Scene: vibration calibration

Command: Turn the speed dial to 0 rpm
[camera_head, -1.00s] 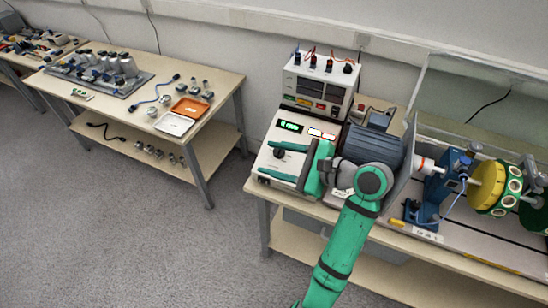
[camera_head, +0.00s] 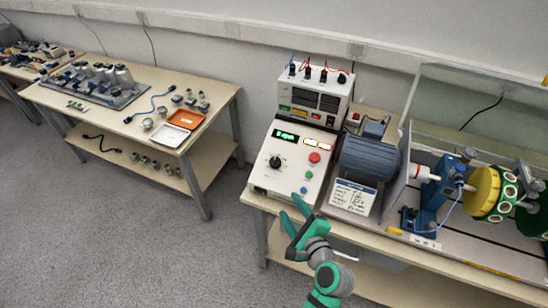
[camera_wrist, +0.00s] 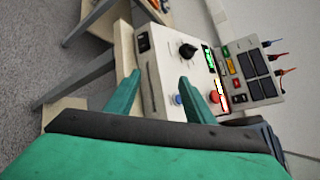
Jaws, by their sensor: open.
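The black speed dial (camera_head: 274,162) is a round knob on the sloped white control box (camera_head: 262,180), and it also shows in the wrist view (camera_wrist: 187,50). The green display (camera_head: 286,136) above it is lit; it appears to read 0 rpm, but the digits are small. My gripper (camera_head: 291,209) is open and empty, near the box's front edge and below the dial, apart from it. In the wrist view the two green fingers (camera_wrist: 155,95) are spread, with the dial beyond them. Nothing covers the dial in the head view.
A red button (camera_head: 314,157), a green button (camera_head: 309,174) and a blue button (camera_head: 303,190) sit right of the dial. A power supply (camera_head: 316,95) stands behind, and a motor (camera_head: 368,158) stands to the right. Open floor lies in front.

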